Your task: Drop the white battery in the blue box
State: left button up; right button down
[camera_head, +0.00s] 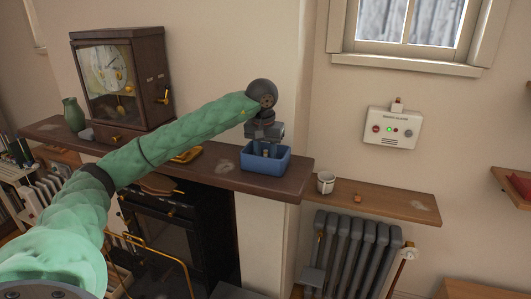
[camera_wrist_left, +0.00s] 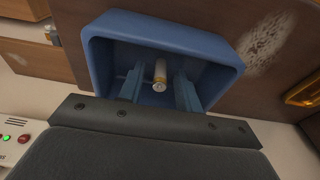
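The blue box (camera_head: 266,165) stands on the dark wooden mantel shelf, near its right end. My left gripper (camera_head: 268,150) reaches down into it from above. In the left wrist view the box's blue wall (camera_wrist_left: 215,48) surrounds the two fingers (camera_wrist_left: 160,80), which are spread apart. The white battery (camera_wrist_left: 160,72), with a gold-coloured band, is between the fingers, with a gap visible on each side. It is within the box's outline; I cannot tell whether it rests on the box floor. My right gripper is in neither view.
The mantel shelf (camera_head: 222,174) also holds a wooden clock (camera_head: 122,80), a green vase (camera_head: 73,114) and a yellow tray (camera_head: 187,155). A lower shelf (camera_head: 385,202) at the right carries a white mug (camera_head: 325,182). An alarm panel (camera_head: 393,128) is on the wall.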

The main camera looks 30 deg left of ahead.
pick_arm(q)
jog(key=shift+r, duration=0.15)
